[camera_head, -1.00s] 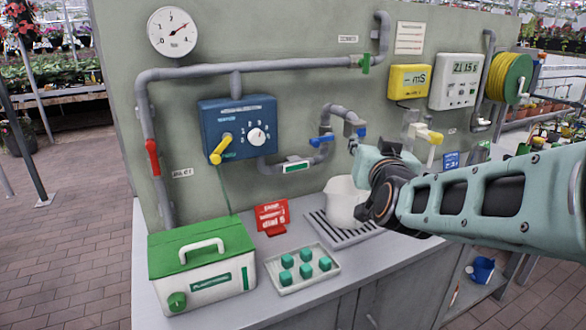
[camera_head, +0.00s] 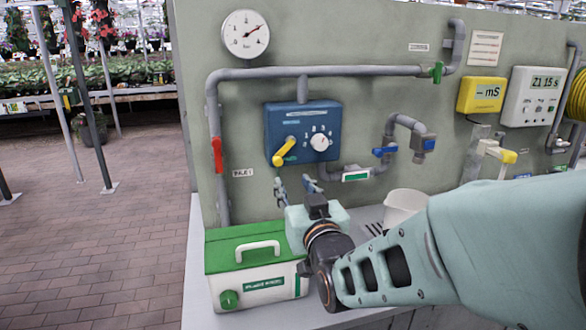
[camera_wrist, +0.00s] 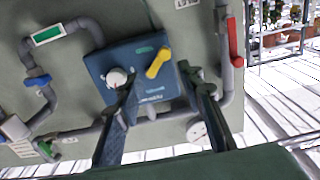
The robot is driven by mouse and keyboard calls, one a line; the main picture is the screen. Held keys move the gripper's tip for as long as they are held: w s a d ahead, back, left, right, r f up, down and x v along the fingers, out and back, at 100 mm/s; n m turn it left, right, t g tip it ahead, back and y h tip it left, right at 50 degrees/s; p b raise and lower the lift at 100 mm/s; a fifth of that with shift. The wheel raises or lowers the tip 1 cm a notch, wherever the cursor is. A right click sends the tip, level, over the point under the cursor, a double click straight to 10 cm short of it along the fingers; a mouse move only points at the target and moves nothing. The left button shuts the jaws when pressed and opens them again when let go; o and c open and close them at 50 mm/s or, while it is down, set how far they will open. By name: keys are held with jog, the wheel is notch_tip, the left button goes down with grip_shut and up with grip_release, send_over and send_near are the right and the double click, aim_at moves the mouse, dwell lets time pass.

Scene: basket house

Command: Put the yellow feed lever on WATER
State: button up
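The yellow feed lever (camera_head: 284,152) sits on the lower left of the blue control box (camera_head: 315,118) and points down and left in the head view. My gripper (camera_head: 296,184) is open and empty, just below the box in that view. The wrist view, turned roughly upside down, shows the yellow lever (camera_wrist: 158,63) between the lines of my two fingers (camera_wrist: 158,74), nearer the right one. The fingers appear apart from the lever. A white dial (camera_head: 320,142) sits right of the lever. The box's small markings are too blurred to read.
The green-lidded box (camera_head: 257,268) stands on the bench below my gripper. A red-handled valve (camera_head: 217,155) is on the left pipe, and a blue-handled valve (camera_head: 385,151) is at right. A white jug (camera_head: 403,203) is partly behind my arm.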

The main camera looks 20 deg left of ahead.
aim_at(278, 163)
jog(key=x, duration=1)
jog(key=shift+w+a+r+p, duration=0.1)
jog(key=shift+w+a+p, duration=0.05)
jog(key=shift+a+p, duration=0.35)
grip_shut()
